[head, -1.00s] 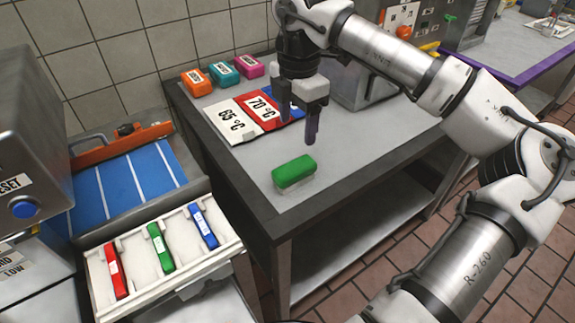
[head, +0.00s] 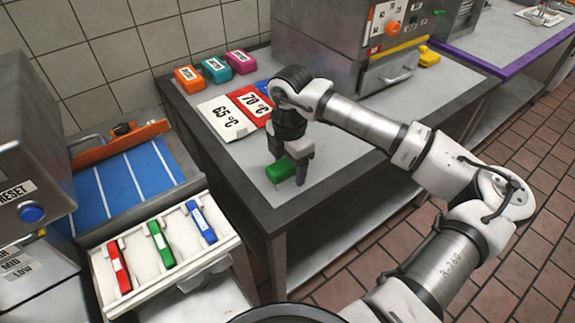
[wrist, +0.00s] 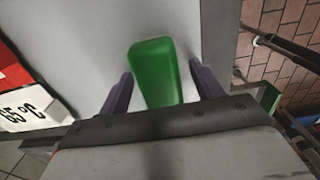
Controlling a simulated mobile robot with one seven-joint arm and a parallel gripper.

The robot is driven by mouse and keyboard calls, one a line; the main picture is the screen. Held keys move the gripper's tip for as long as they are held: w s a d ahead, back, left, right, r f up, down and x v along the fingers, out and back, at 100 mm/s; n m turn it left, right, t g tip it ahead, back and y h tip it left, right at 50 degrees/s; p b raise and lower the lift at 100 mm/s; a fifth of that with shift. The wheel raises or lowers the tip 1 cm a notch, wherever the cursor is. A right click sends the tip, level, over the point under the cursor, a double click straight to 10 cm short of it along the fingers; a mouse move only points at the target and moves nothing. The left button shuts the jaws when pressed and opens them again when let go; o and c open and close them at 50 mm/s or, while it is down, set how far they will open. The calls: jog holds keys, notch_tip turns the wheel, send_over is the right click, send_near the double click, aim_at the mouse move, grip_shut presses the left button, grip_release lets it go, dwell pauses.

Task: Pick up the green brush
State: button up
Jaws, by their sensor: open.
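The green brush (head: 279,171) lies on the grey table top (head: 340,160) near its front corner, green side up. In the wrist view the brush (wrist: 155,72) lies lengthwise between the two fingers, with a gap on each side. My gripper (head: 288,172) is open and down around the brush, one finger at its far side and one at its right. The gripper's fingers also show in the wrist view (wrist: 160,92). The near end of the brush is hidden there by the gripper body.
Temperature cards, white 65 °C (head: 225,118) and red 70 °C (head: 254,103), lie behind the brush. Orange (head: 189,79), teal (head: 216,69) and pink (head: 241,62) blocks stand at the back edge. A white tray (head: 208,254) with red, green and blue pieces is at the left.

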jog(key=c, duration=1.1)
jog(key=shift+o, duration=0.2)
notch_tip(320, 180, up, 20)
jog(key=b, duration=0.3)
jog(key=shift+o, duration=1.3)
jog(key=shift+c, duration=0.9)
jog(key=shift+s+f, duration=0.1)
jog(key=shift+s, duration=0.05)
